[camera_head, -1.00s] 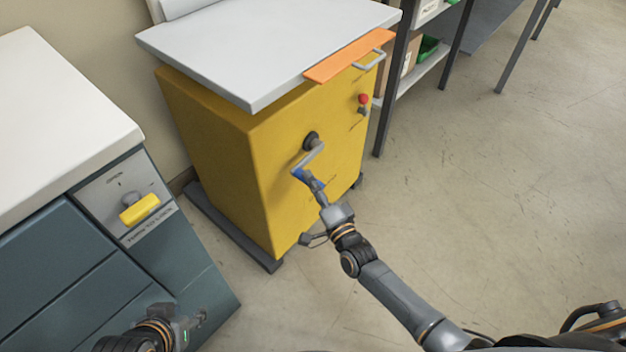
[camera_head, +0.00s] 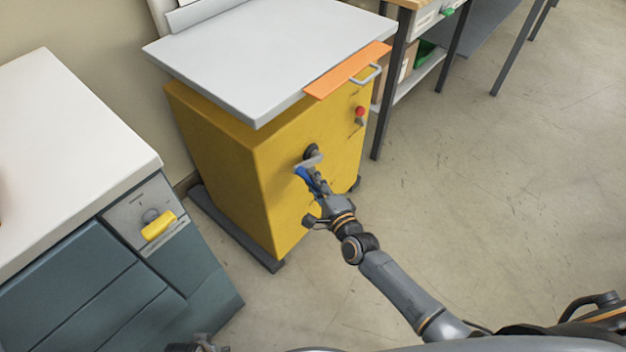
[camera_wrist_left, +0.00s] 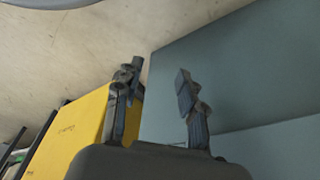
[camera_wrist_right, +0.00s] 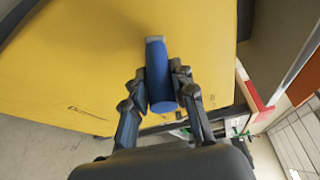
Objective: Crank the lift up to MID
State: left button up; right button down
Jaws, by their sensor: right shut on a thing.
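The lift is a yellow cabinet (camera_head: 225,150) with a grey top plate (camera_head: 265,50). A crank with a short grey arm (camera_head: 308,162) and a blue handle (camera_head: 302,173) is on its front face. My right gripper (camera_head: 313,180) is shut on the blue handle, which also shows between its fingers in the right wrist view (camera_wrist_right: 160,80). My left gripper (camera_wrist_left: 158,72) is open and empty, low beside the teal cabinet; only a bit shows at the bottom of the head view. I see no readable MID mark.
An orange strip (camera_head: 347,70), metal handle and red button (camera_head: 360,111) are on the lift. A shelf table stands behind right. The floor at right (camera_head: 480,190) is clear.

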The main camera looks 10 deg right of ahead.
pick_arm(q)
jog(key=shift+s+f, duration=0.3)
jog(key=shift+f, duration=0.4)
jog(key=shift+s+f, duration=0.25)
jog(key=shift+f, duration=0.45)
pick_arm(e)
jog(key=shift+w+d+r, duration=0.2)
jog(key=shift+r, duration=0.25)
jog(key=shift+w+d+r, duration=0.15)
jog(key=shift+d+r, duration=0.05)
jog(key=shift+r, duration=0.2)
pick_arm(q)
jog(key=shift+a, duration=0.1)
pick_arm(e)
jog(key=c, duration=1.1)
grip_release()
jog(key=shift+s+f, duration=0.1)
jog(key=shift+a, duration=0.1)
jog(key=shift+s+f, duration=0.1)
jog(key=shift+s, duration=0.25)
jog(key=v, duration=1.1)
